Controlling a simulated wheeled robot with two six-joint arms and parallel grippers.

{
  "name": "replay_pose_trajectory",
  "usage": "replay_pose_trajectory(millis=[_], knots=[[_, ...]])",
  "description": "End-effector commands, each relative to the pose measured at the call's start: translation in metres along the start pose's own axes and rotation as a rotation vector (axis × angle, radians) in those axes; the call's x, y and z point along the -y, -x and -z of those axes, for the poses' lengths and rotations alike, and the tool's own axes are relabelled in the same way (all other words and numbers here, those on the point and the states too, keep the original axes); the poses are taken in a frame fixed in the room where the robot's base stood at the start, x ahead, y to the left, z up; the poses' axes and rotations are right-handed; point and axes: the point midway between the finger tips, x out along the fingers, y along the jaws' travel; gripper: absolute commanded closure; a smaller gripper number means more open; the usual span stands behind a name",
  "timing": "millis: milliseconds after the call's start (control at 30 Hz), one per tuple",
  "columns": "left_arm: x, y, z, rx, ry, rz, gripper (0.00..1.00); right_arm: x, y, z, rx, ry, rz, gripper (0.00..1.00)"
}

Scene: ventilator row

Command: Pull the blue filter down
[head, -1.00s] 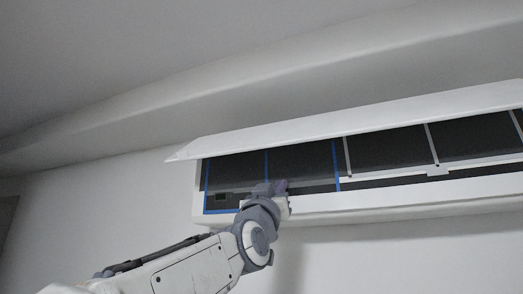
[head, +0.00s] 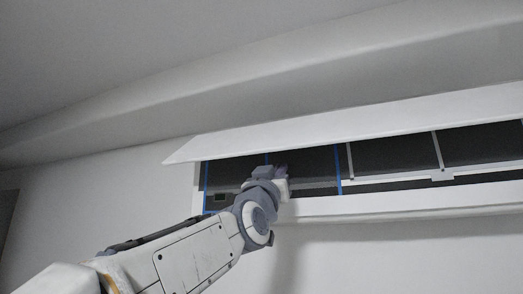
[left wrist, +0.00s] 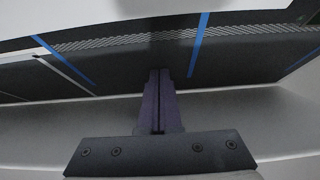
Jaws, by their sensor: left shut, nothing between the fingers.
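The blue filter (head: 312,165) is a dark mesh panel with blue strips, at the left end of the open white wall unit. In the left wrist view the filter (left wrist: 125,68) spans the upper part, with blue strips on both sides of the fingers. My left gripper (head: 281,171) is in front of the filter's lower middle and covers part of it. In the left wrist view its purple fingers (left wrist: 159,74) are closed together with nothing between them, their tips over the dark mesh. Whether they touch it I cannot tell. My right gripper is not in view.
The unit's raised white front cover (head: 350,125) overhangs the opening. A second dark filter with pale strips (head: 395,153) is to the right. The unit's white lower edge (head: 400,202) runs below. The wall beneath is clear.

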Motion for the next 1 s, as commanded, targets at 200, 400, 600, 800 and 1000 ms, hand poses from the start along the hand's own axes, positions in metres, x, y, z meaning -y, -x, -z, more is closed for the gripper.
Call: replay_pose_trajectory(millis=[200,400,600,800,1000], knots=[[0.0,0.0003,-0.0007,0.0,0.0,0.0,1.0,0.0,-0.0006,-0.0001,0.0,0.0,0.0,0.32],[0.0,0.0002,-0.0006,0.0,0.0,0.0,1.0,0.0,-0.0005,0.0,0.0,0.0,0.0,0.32],[0.0,-0.0016,-0.0016,0.0,0.0,0.0,1.0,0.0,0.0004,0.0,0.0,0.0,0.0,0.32],[0.0001,-0.0042,-0.003,0.0,-0.001,0.0,1.0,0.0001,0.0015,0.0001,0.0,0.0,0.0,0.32],[0.0001,-0.0067,-0.0044,0.0,-0.001,0.0,1.0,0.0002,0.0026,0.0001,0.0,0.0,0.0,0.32]])
